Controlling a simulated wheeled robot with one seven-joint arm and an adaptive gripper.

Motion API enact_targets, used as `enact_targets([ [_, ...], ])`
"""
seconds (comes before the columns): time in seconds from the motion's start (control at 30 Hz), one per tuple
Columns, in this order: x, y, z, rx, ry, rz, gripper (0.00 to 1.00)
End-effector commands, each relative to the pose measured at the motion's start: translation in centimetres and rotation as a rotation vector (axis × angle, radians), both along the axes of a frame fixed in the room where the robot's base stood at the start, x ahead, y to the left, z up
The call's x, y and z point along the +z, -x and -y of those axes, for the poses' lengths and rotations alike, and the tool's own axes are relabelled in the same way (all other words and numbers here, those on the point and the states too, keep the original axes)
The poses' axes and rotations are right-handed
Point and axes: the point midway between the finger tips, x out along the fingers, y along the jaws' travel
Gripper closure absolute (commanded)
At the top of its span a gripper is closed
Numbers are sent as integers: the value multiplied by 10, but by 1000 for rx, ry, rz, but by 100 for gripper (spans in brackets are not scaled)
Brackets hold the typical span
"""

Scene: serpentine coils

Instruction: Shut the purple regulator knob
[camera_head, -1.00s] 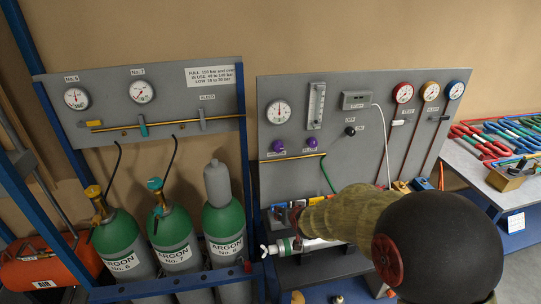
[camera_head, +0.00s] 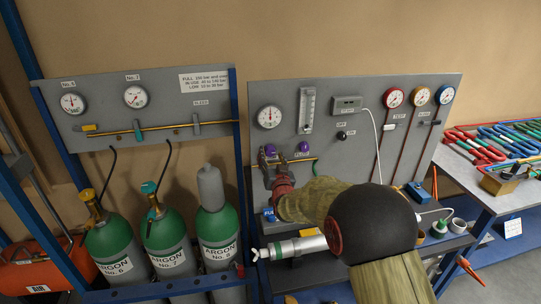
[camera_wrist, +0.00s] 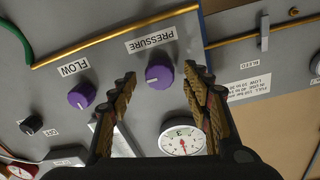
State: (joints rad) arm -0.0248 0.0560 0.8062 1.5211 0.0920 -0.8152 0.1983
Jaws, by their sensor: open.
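Two purple knobs sit side by side on the grey panel. The one labelled PRESSURE (camera_wrist: 159,73) shows between the fingertips of my gripper (camera_wrist: 158,76) in the wrist view. The other, labelled FLOW (camera_wrist: 82,95), lies outside the fingers, to the left. In the head view my gripper (camera_head: 269,157) is raised to the panel over the PRESSURE knob (camera_head: 270,149), which it partly covers, and the FLOW knob (camera_head: 303,147) is just to its right. My gripper is open with nothing held. I cannot tell whether either finger touches the knob.
A white dial gauge (camera_wrist: 182,138) is close to the fingers in the wrist view. A brass pipe (camera_wrist: 115,36) runs past the knobs. A black knob (camera_head: 341,135) and a flow tube (camera_head: 307,110) are on the same panel. Green argon cylinders (camera_head: 167,235) stand at the left.

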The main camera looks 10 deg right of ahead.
Motion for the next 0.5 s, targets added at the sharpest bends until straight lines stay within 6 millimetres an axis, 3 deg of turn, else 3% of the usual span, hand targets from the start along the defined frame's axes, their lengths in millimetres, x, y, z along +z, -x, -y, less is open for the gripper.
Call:
enact_targets([
  [0.2, 0, -19, 1, 0, 0, 0, 51],
  [0.5, 0, -21, 1, 0, 0, -1, 51],
])
